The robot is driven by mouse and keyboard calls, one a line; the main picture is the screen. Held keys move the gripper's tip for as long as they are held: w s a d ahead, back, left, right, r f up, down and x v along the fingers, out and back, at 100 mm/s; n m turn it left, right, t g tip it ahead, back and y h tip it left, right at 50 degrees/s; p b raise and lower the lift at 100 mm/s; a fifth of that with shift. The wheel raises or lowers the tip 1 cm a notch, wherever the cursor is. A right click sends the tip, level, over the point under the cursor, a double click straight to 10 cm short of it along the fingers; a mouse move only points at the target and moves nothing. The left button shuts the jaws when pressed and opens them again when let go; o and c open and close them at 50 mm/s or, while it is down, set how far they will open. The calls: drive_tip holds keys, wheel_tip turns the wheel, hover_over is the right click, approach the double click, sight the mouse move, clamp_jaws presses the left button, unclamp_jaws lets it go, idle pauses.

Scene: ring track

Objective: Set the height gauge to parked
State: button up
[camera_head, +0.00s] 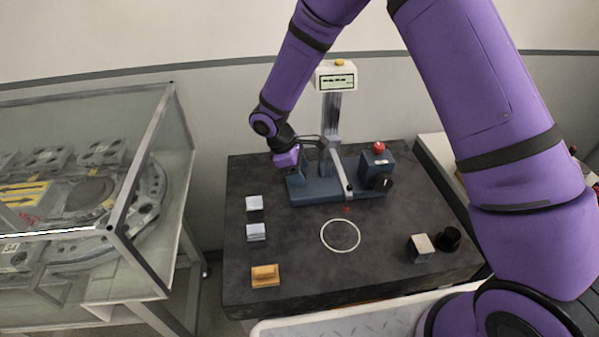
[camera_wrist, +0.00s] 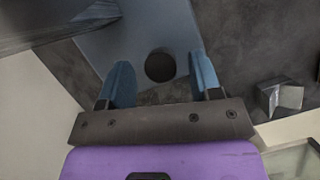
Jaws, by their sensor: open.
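The height gauge stands at the back of the dark table, with a blue base (camera_head: 335,190), a grey column (camera_head: 331,115) and a display head (camera_head: 336,78) on top. A grey arm (camera_head: 339,180) slants down from the column, with a dark tip. A red button (camera_head: 379,147) and a black knob (camera_head: 382,182) are on the blue box at the right. My gripper (camera_head: 296,176) is at the left end of the base. In the wrist view my gripper (camera_wrist: 161,62) is open, its blue fingers either side of a dark round spot (camera_wrist: 160,66) on the base; contact is unclear.
Two light metal blocks (camera_head: 255,232) and an orange block (camera_head: 265,275) lie on the left of the table. A white ring (camera_head: 340,235) marks the middle. A grey cube (camera_head: 420,247) and a black cylinder (camera_head: 449,238) stand at right. A glass case (camera_head: 150,200) is further left.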

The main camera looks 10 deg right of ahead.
drive_tip(key=shift+d+f, duration=0.1)
drive_tip(key=shift+f, duration=0.15)
clamp_jaws()
approach(356, 179)
drive_tip(key=x, duration=0.5)
drive_tip(key=shift+s+r, duration=0.1)
drive_tip(key=shift+s, duration=0.05)
drive_tip(key=shift+d, duration=0.15)
unclamp_jaws()
